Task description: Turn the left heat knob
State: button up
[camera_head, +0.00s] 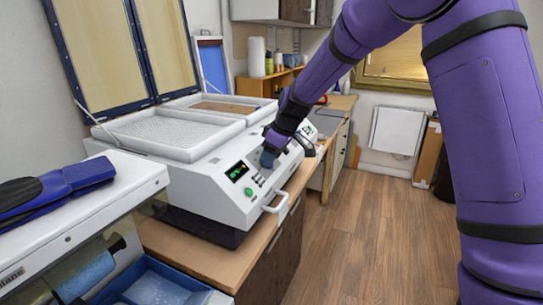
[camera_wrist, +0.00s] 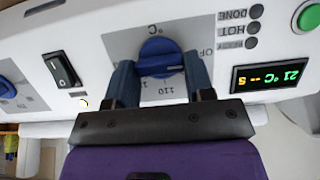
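The left heat knob (camera_wrist: 160,57) is a round blue dial with a raised grip bar, on a grey scale plate of the white press (camera_head: 215,190). In the upside-down wrist view it lies between the two blue-grey fingers of my gripper (camera_wrist: 160,82), one on each side. The fingers stand apart by about the knob's width. Whether they press on it or leave a thin gap is unclear. In the head view my gripper (camera_head: 270,157) is at the front panel and covers the knob. The lit display (camera_wrist: 269,76) beside it reads 21 °C.
A second blue knob (camera_wrist: 7,88), a black rocker switch (camera_wrist: 61,69) and a green button (camera_wrist: 308,17) are on the same panel. A front handle (camera_head: 276,203) sticks out below. A blue tray (camera_head: 160,290) stands at left; the wooden floor (camera_head: 365,230) is clear.

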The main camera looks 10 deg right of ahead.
jog(key=shift+c, duration=1.4)
jog(key=m, duration=0.3)
jog(key=shift+w+d+g+y, duration=0.1)
jog(key=shift+d+g+y, duration=0.05)
jog(key=shift+g+y, duration=0.25)
jog(key=m, duration=0.2)
jog(key=m+y, duration=0.1)
jog(key=m, duration=0.1)
jog(key=shift+w+d+g+y, duration=0.1)
jog(key=shift+d+g+y, duration=0.05)
jog(key=shift+g+y, duration=0.2)
jog(key=m, duration=0.2)
jog(key=m+y, duration=0.1)
jog(key=m, duration=0.1)
jog(key=shift+d+f+m, duration=0.15)
jog(key=shift+m, duration=0.15)
jog(key=m+y, duration=0.2)
jog(key=m, duration=0.2)
jog(key=shift+d+f+m, duration=0.1)
jog(key=shift+m, duration=0.2)
